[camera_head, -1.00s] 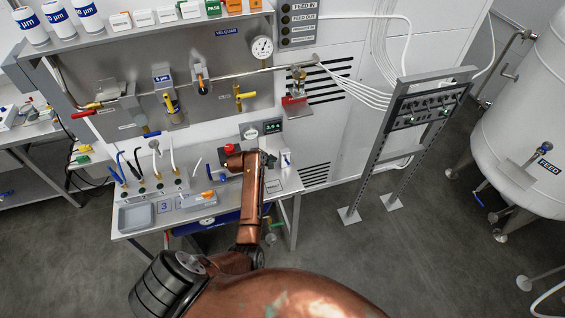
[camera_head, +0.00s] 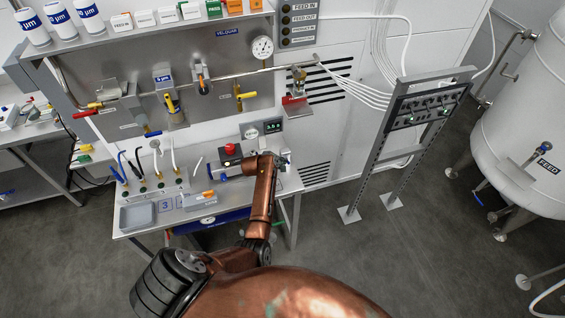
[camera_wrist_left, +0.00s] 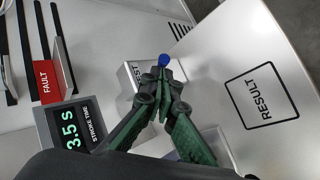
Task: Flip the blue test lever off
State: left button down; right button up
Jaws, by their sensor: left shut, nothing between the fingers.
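The blue test lever (camera_wrist_left: 164,60) shows its blue tip in the left wrist view, beside a pale box (camera_wrist_left: 133,75) marked TEST. My left gripper (camera_wrist_left: 163,80) is shut and empty, with its dark green fingertips right at the lever. I cannot tell whether they touch it, and the fingers hide the lever's lower part. In the head view my left gripper (camera_head: 278,161) is small at the right end of the bench, and the lever is hard to make out there. My right gripper is not in view.
A bench (camera_head: 290,184) carries a red button (camera_head: 230,149), a grey tray (camera_head: 137,215) and several upright hoses. In the left wrist view a stroke time display (camera_wrist_left: 72,140) reads 3.5 s, near a red FAULT sign (camera_wrist_left: 47,82). The surface by the RESULT frame (camera_wrist_left: 262,95) is clear.

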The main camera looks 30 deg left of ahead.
pick_arm(q)
jog(key=shift+s+d+f+t+y, duration=0.1)
jog(key=shift+f+t+y, duration=0.15)
jog(key=shift+t+y, duration=0.05)
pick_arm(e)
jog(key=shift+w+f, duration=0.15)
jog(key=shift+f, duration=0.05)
pick_arm(q)
jog(key=shift+s+d+f+m+b, duration=0.1)
jog(key=shift+s+f+m+b, duration=0.05)
jog(key=shift+m+b, duration=0.2)
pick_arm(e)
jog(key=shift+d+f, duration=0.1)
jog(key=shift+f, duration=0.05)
